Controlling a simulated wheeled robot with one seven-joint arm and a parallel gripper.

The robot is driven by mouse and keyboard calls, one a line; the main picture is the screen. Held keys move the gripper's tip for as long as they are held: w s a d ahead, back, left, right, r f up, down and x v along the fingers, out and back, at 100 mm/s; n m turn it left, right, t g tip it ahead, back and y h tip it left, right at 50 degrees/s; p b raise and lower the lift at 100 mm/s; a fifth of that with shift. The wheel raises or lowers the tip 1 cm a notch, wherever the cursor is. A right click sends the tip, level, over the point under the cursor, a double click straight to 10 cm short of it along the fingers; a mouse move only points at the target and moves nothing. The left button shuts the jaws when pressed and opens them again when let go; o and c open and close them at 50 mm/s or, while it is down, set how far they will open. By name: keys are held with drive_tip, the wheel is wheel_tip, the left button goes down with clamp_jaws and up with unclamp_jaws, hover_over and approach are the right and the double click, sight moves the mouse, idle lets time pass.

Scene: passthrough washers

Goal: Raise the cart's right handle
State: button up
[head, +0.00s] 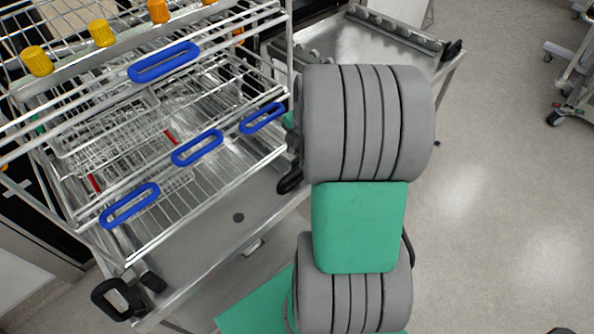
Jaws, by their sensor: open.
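The cart (215,234) is a steel trolley on the left in the head view, with a wire rack (205,205) on it. Its right handle (289,180) is a black grip at the front right corner, just left of my arm; whether it is raised or lowered is hard to tell. Its left handle (112,299) is a black loop that sticks out at the front left corner. My grey and green arm fills the middle of the view, close to the right handle. My gripper is not visible.
The rack carries blue oval handles (197,148) and yellow and orange knobs (101,33) on top. A second steel trolley (385,50) with a black handle (452,50) stands behind my arm. Another wheeled frame (575,85) is at far right. The floor (500,230) at right is clear.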

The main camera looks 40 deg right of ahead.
sight(296, 170)
drive_tip(key=shift+n, duration=0.5)
drive_tip(key=f, duration=0.3)
drive_tip(key=w+f, duration=0.1)
drive_tip(key=f, duration=0.1)
drive_tip(key=f+p, duration=0.1)
drive_tip(key=f, duration=0.2)
drive_tip(key=shift+w+d+f, duration=0.15)
drive_tip(key=shift+d+f, duration=0.2)
drive_tip(key=shift+c, duration=0.5)
clamp_jaws()
